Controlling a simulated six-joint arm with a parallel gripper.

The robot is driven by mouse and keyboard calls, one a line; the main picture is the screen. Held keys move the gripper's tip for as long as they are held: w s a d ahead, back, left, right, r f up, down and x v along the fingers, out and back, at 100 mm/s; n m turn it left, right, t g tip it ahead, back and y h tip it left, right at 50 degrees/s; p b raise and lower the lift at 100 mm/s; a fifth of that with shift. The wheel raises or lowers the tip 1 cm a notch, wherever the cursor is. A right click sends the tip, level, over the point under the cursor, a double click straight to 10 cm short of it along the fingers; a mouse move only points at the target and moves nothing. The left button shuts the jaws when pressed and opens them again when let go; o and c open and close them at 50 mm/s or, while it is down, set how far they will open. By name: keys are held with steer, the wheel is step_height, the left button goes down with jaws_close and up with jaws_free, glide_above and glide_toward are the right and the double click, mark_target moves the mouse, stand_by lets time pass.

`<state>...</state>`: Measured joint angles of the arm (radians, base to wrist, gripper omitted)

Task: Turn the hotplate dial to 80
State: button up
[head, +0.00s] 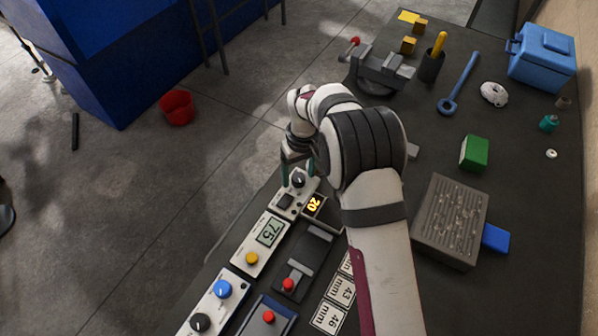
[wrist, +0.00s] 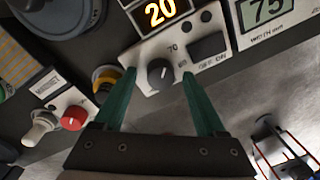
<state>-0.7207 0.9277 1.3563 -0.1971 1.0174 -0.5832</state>
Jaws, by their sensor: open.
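The hotplate dial (wrist: 160,73) is a dark round knob on a white control panel (wrist: 203,22), with small printed marks near it, one reading 70. A display (wrist: 161,11) above the dial shows 20 in orange. In the head view the dial (head: 299,181) is at the far end of the row of panels, beside the lit 20 display (head: 314,204). My gripper (wrist: 157,72) is open, its two green fingers on either side of the dial in the wrist view. I cannot tell whether they touch it. In the head view my gripper (head: 293,163) is partly hidden by my wrist.
A neighbouring panel with a 75 display (head: 269,231) and yellow knob (head: 252,258) is close by. A panel with a blue knob (head: 222,289) is nearer. The wrist view shows a red knob (wrist: 74,118) and yellow knob (wrist: 105,78) left of the fingers.

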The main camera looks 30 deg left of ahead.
jaws_close()
steer(key=shift+m, duration=0.3)
steer(key=m, duration=0.5)
steer(key=shift+d+m, duration=0.1)
steer(key=shift+m, duration=0.2)
steer(key=m, duration=0.5)
steer(key=shift+m, duration=0.4)
stand_by(0.4)
jaws_free()
